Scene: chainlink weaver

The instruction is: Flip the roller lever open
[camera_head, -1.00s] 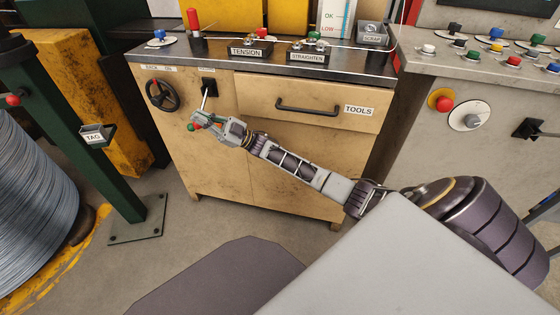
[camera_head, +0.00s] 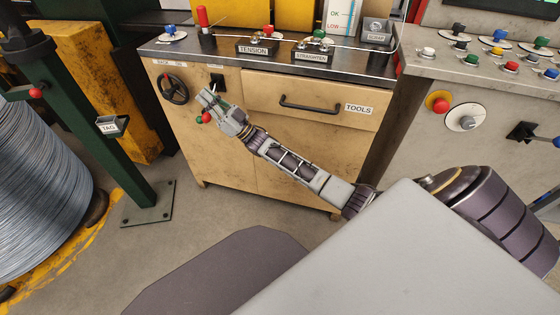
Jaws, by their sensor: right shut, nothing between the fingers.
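The roller lever's black mount (camera_head: 217,80) sits on the front of the tan cabinet, left of the drawer. The lever's rod is hidden behind my right gripper in this view. My right gripper (camera_head: 205,97) is just below the mount, with its fingers pointing up and left. It is shut with nothing held. A red ball (camera_head: 206,117) shows just under the fingers, with a bit of green beside it; I cannot tell whether it is the lever's knob or whether the gripper touches it. My left gripper is not in view.
A black handwheel (camera_head: 174,89) is left of the lever. The drawer handle (camera_head: 310,106) and TOOLS label (camera_head: 359,108) are to the right. A green post (camera_head: 120,160) and a wire spool (camera_head: 40,190) stand at left.

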